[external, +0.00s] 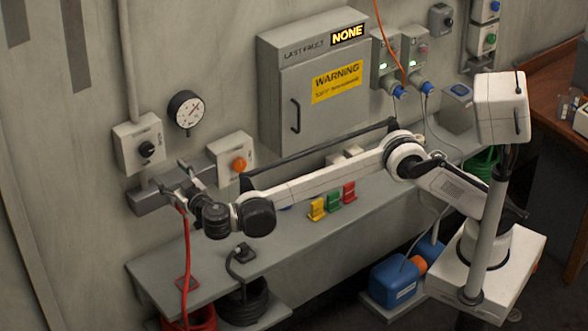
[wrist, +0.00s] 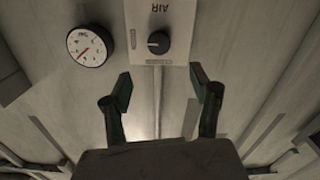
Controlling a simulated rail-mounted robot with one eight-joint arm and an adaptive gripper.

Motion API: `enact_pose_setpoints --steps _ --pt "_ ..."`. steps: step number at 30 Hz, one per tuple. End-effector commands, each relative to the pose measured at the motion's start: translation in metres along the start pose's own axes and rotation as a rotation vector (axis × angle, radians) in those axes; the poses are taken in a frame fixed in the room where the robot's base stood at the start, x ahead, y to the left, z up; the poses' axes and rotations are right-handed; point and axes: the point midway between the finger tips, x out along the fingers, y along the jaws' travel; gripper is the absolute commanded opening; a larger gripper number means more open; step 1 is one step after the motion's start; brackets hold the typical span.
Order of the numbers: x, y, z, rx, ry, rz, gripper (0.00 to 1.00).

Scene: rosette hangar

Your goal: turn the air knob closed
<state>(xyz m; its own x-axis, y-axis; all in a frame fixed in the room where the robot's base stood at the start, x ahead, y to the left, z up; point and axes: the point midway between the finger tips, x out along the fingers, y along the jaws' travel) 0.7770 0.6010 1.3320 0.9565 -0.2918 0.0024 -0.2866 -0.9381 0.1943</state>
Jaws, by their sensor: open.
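The air knob (external: 147,149) is a small black knob on a pale wall box at the left of the external view. In the wrist view the black knob (wrist: 158,42) sits on the pale plate marked AIR, and a light mark shows on its left part. My gripper (external: 171,176) is below and slightly right of that box in the external view. In the wrist view my gripper (wrist: 160,84) has its two fingers spread wide with nothing between them. The knob lies beyond the fingertips, roughly centred between them, and apart from them.
A round gauge (external: 187,109) hangs right of the air box; it also shows in the wrist view (wrist: 87,46). A box with an orange knob (external: 239,165) is close on the right. A grey bench (external: 200,270) lies below, with a red hose (external: 186,250) hanging over it.

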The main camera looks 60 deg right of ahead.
Motion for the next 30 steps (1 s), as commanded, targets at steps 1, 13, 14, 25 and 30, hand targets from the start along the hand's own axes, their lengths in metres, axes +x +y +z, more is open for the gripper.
enact_pose_setpoints --steps 1,13,14,25,30 --pt "0.006 0.001 -0.001 0.0 0.0 0.002 0.58" --pt "0.076 0.002 -0.001 -0.001 -0.002 0.002 0.58" --pt "0.081 0.002 -0.001 -0.001 -0.002 0.002 0.58" --pt "0.129 0.001 0.0 -0.001 -0.002 0.001 0.58" --pt "0.134 0.001 0.0 -0.001 -0.002 0.0 0.58"
